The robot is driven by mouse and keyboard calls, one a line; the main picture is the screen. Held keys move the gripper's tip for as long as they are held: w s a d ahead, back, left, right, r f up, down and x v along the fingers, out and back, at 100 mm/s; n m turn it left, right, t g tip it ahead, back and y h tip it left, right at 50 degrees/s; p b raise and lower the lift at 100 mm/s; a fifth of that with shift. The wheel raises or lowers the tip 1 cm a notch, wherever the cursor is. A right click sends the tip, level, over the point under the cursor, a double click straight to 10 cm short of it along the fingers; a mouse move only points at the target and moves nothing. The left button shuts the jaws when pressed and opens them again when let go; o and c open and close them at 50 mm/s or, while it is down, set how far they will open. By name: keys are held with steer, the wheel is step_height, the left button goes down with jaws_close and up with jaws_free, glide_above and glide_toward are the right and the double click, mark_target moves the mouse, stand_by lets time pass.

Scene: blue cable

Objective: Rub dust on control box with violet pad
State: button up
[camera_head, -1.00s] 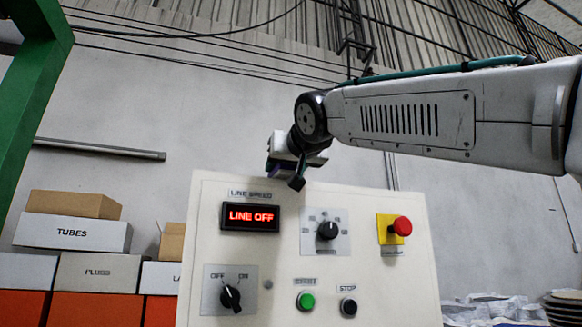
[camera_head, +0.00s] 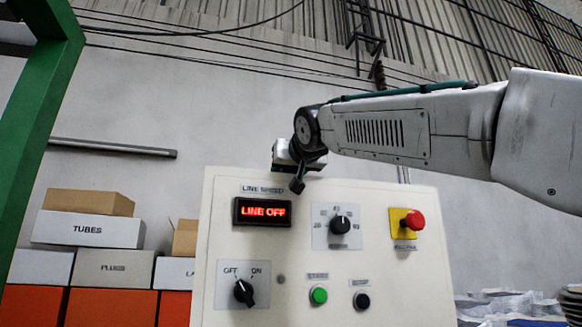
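The control box (camera_head: 300,292) is a cream panel standing upright in the middle of the head view. It carries a red "LINE OFF" display (camera_head: 262,212), dials and buttons. A small grey round spot (camera_head: 281,279) shows on its face; I cannot tell whether it is dust or a fitting. My gripper (camera_head: 297,184) is at the box's top edge, left of centre, above the display. It is small and dark here, so its finger opening and any contact with the box are unclear. I cannot make out the violet pad.
A red emergency button (camera_head: 414,220) sticks out at the panel's upper right. Stacked boxes, including one marked "TUBES" (camera_head: 88,229), are at the left behind a green post (camera_head: 38,130). Wrapped goods (camera_head: 510,305) lie at the lower right.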

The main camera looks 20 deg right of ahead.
steer(key=shift+w, duration=1.35)
steer(key=shift+a+r, duration=0.1)
steer(key=shift+r, duration=0.05)
steer(key=shift+w+a, duration=0.1)
steer(key=shift+a, duration=0.85)
steer(key=shift+s+a, duration=0.2)
steer(key=shift+s, duration=0.2)
steer(key=shift+s+d, duration=0.15)
steer(key=shift+s, duration=3.85)
steer(key=shift+r, duration=2.9)
